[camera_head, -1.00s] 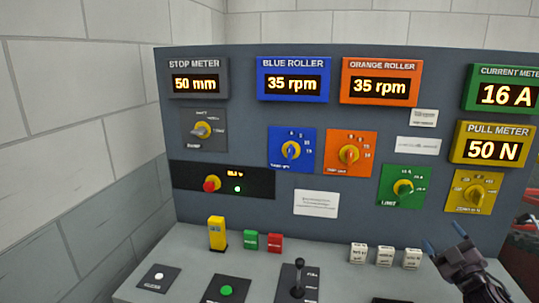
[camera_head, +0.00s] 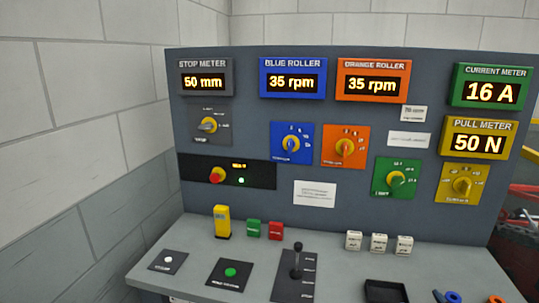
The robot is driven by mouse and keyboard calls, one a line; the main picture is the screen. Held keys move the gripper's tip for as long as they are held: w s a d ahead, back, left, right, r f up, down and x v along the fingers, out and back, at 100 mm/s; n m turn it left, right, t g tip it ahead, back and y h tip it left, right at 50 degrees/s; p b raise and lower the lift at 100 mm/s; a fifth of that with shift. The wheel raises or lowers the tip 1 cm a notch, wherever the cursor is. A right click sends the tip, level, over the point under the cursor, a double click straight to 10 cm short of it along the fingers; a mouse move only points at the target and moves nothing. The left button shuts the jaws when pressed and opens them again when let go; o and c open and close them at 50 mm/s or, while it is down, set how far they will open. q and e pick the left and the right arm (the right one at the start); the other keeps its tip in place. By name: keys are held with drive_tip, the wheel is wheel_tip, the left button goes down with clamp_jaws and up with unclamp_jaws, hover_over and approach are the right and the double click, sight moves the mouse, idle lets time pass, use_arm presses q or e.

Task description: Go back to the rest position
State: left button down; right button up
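Neither of my grippers can be made out in the head view. The control panel (camera_head: 340,225) stands upright behind the grey desk (camera_head: 335,270). Its stop meter (camera_head: 204,83) reads 50 mm, and the blue roller meter (camera_head: 292,83) and orange roller meter (camera_head: 372,84) both read 35 rpm. The current meter (camera_head: 491,92) reads 16 A and the pull meter (camera_head: 480,143) reads 50 N.
The desk holds a black lever (camera_head: 297,262), a green button (camera_head: 230,272), a yellow box (camera_head: 222,221), several white blocks (camera_head: 379,242) and a black tray (camera_head: 385,292). Small blue (camera_head: 453,297) and orange (camera_head: 497,299) pieces are cut off at the bottom edge. A block wall (camera_head: 70,130) stands left.

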drive_tip(key=s+a+f+m+g, duration=0.2)
drive_tip(key=s+a+f, duration=0.2)
drive_tip(key=s+f, duration=0.3)
drive_tip(key=s+a+f+m+g, duration=0.1)
drive_tip(key=s+a+f+g, duration=0.2)
drive_tip(key=s+f, duration=0.5)
drive_tip(key=s+a, duration=0.1)
drive_tip(key=s, duration=0.5)
drive_tip(key=shift+a+m+y, duration=0.3)
drive_tip(key=shift+a+m, duration=0.05)
drive_tip(key=shift+m, duration=0.05)
drive_tip(key=shift+s, duration=0.1)
